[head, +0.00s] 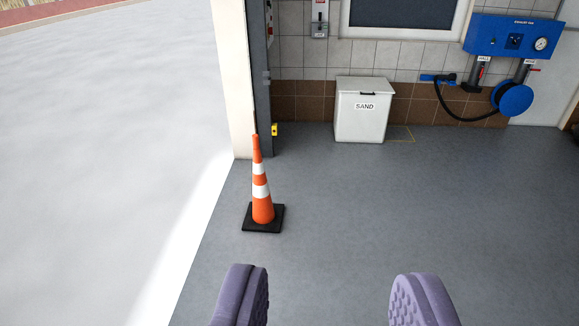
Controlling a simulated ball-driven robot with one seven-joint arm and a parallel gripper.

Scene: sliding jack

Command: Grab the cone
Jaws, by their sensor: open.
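An orange traffic cone (262,208) with white bands stands upright on its black square base, on the grey floor left of the middle of the head view. Its tip reaches up in front of the door post behind it. My gripper (334,296) shows at the bottom of the view as two purple, ridged finger pads set wide apart. The gripper is open, with nothing between the pads. The cone is beyond the gripper and a little left of the middle of its gap, apart from both pads.
A door post (240,80) stands behind the cone. A white box (361,115) marked SAND sits at the back wall, with a blue hose unit (513,36) to its right. Grey floor (430,210) is clear at right; bright ground (90,150) lies outside at left.

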